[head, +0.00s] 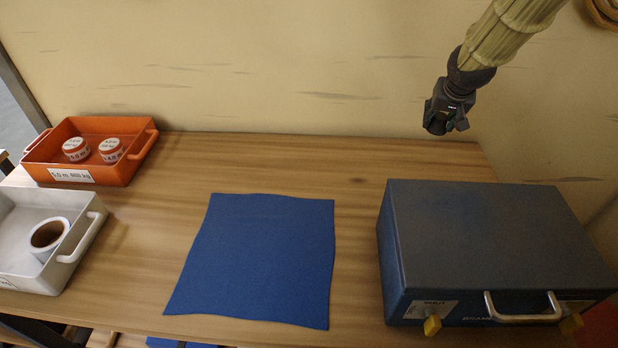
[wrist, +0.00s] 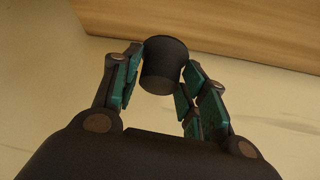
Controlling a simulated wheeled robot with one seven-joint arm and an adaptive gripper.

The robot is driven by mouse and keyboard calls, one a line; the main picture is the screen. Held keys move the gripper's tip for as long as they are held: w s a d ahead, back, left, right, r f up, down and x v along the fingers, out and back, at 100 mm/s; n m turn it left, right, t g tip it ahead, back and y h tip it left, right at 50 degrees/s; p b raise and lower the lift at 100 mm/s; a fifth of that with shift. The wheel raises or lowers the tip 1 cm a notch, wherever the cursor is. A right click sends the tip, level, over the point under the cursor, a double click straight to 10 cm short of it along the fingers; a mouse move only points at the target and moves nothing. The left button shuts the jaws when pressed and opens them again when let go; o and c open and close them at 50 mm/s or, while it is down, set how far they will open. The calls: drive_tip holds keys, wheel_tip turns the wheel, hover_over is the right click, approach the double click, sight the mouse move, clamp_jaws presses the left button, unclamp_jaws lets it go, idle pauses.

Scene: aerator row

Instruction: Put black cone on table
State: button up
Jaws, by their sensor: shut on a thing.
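The black cone (wrist: 165,65) shows in the wrist view as a dark, tapered piece between my gripper's fingertips. My gripper (wrist: 161,77) is shut on it, with a green-padded finger on each side. In the head view my gripper (head: 440,122) hangs in the air at the upper right, in front of the wall and above the back of the blue case. The cone cannot be told apart from the dark gripper there. The wooden table (head: 350,165) lies below and shows a bare edge at the top of the wrist view (wrist: 220,22).
A blue cloth (head: 260,255) lies mid-table. A large blue case (head: 490,235) with a metal handle stands at the right. An orange tray (head: 120,178) with two round tins and a white tray (head: 75,268) with a roll stand at the left. Bare wood shows behind and around the cloth.

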drive_tip(key=shift+f, duration=4.95)
drive_tip(key=shift+f, duration=0.1)
drive_tip(key=o, duration=1)
drive_tip(key=shift+o, duration=0.2)
drive_tip(key=v, duration=1.2)
